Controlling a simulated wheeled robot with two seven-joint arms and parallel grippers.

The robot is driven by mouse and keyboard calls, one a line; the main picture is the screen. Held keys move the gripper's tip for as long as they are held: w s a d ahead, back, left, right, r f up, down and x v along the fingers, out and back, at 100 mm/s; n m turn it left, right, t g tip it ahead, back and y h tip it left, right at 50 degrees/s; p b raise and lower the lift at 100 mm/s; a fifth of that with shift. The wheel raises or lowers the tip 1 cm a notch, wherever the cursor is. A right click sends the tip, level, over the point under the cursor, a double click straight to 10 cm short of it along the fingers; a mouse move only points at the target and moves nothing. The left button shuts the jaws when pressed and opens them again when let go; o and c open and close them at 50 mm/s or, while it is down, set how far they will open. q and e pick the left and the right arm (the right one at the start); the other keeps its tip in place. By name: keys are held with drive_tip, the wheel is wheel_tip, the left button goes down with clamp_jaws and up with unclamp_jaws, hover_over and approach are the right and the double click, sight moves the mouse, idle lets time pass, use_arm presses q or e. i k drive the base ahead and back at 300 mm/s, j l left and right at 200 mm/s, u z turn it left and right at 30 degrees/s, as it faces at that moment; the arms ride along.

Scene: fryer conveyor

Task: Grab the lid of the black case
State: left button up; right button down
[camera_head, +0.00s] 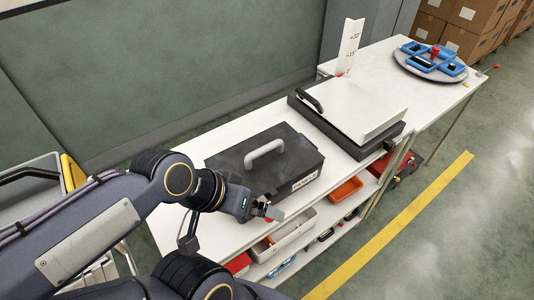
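The black case (300,188) stands on the white bench with its lid (228,151) shut. A grey bar handle (264,152) sits on top of the lid. A white label is on the case's front right side. My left gripper (267,211) is at the near side of the case, by the bench's front edge, short of the handle. It appears empty, and the gap between its fingers is not clear from this angle. My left arm hides part of the case's near left side. My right gripper is not in view.
A flat black-based unit with a white top (362,105) stands right of the case, with a marked white upright plate (350,45) behind it. Farther right is a round tray with blue bins (447,68).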

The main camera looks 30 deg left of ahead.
sight(267, 160)
drive_tip(key=u, duration=1.5)
drive_tip(key=j, duration=0.1)
